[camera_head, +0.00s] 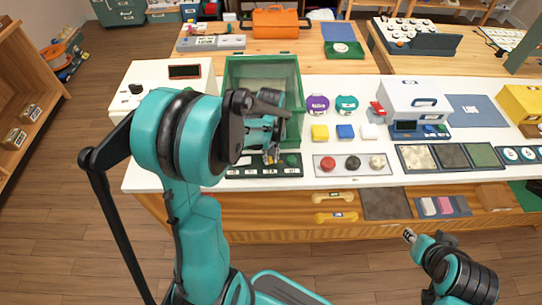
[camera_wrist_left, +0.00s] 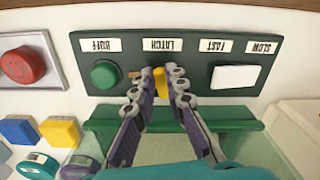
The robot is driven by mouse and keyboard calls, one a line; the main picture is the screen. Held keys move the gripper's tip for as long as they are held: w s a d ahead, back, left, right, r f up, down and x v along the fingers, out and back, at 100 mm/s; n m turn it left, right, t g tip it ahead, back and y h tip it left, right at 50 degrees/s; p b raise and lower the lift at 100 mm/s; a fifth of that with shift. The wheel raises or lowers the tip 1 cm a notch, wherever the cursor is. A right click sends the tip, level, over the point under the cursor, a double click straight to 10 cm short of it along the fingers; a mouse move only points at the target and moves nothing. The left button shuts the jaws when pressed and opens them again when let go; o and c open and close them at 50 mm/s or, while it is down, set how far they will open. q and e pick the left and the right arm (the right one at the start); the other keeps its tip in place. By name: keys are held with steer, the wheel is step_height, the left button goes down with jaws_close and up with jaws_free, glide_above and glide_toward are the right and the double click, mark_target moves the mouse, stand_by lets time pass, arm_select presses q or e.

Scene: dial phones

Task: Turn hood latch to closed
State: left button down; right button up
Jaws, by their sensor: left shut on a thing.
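The hood latch is a small yellow handle (camera_wrist_left: 159,84) under the LATCH label on a dark green control panel (camera_wrist_left: 208,63). In the left wrist view my left gripper (camera_wrist_left: 158,92) has its purple fingers shut on the handle, one on each side. The fingers hide part of the handle, and a small tan piece shows left of it. In the head view my left gripper (camera_head: 270,157) is at the panel (camera_head: 235,172), in front of the green-framed clear hood (camera_head: 262,66). My right gripper (camera_head: 410,237) is at the lower right, away from the table; its fingers are unclear.
On the panel, a round green button (camera_wrist_left: 105,74) sits beside the latch, under BUFF, and a white rocker (camera_wrist_left: 236,76) sits under FAST and SLOW. A plate with a red button (camera_wrist_left: 22,65) is close by. Yellow (camera_wrist_left: 60,131) and blue (camera_wrist_left: 19,130) blocks lie near.

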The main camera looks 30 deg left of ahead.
mark_target(270, 160)
arm_select(q)
steer(key=shift+s+a+m, duration=0.1)
steer(key=shift+m, duration=1.2)
steer(key=c, duration=1.5)
jaws_free()
steer(key=shift+c, duration=0.2)
steer(key=shift+r, duration=0.15)
step_height(270, 160, up, 12)
steer(key=s+d+m+t, duration=0.6)
steer(key=s+d+t, duration=0.1)
steer(key=s+d, duration=0.3)
steer(key=shift+s+d+r, duration=0.2)
steer(key=shift+s+d, duration=0.2)
steer(key=shift+s, duration=0.05)
